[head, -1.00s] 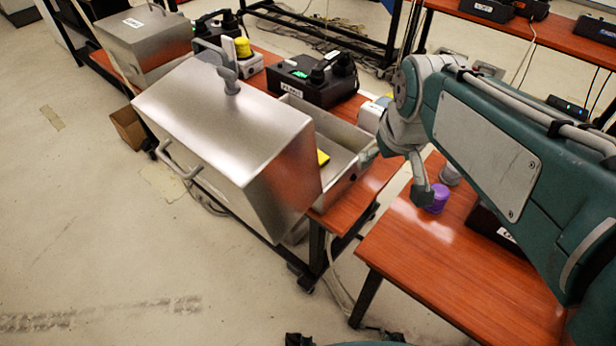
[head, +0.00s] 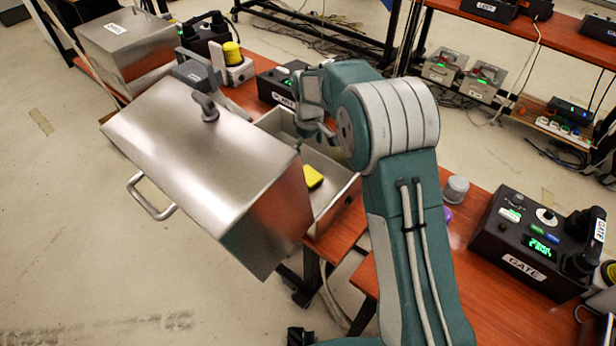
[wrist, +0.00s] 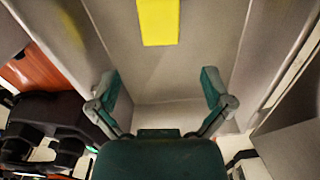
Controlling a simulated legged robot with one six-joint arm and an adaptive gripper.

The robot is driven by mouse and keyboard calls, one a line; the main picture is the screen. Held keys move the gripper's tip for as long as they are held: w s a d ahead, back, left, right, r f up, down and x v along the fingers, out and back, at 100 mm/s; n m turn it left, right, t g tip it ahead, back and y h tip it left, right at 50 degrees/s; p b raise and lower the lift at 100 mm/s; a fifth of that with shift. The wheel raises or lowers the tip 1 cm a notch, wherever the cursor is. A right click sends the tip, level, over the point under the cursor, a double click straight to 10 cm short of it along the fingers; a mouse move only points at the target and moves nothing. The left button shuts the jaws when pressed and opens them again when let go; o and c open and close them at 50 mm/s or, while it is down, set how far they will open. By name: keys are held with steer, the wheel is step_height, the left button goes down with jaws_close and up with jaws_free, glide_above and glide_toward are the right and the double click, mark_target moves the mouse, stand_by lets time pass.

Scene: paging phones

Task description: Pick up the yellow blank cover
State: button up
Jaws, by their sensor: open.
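The yellow blank cover (head: 313,176) lies inside an open metal box (head: 337,205) on the orange-brown table. In the wrist view the yellow cover (wrist: 158,22) shows at the top middle, cut off by the edge, on the grey box floor. My gripper (wrist: 160,82) is open and empty in the wrist view, its two fingers spread wide. The cover lies ahead of the fingertips and is not touched. In the head view my gripper is over the box, mostly hidden behind its own wrist and the box edge.
A black phone unit (head: 283,82) sits behind the box. A black "GATE" unit (head: 530,245) and a grey knob (head: 455,189) are on the right table.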

mark_target(309, 175)
step_height(309, 175, down, 7)
steer(key=shift+w+a+r, duration=0.1)
steer(key=shift+r, duration=0.05)
step_height(309, 175, down, 5)
steer(key=shift+r, duration=0.1)
steer(key=c, duration=0.9)
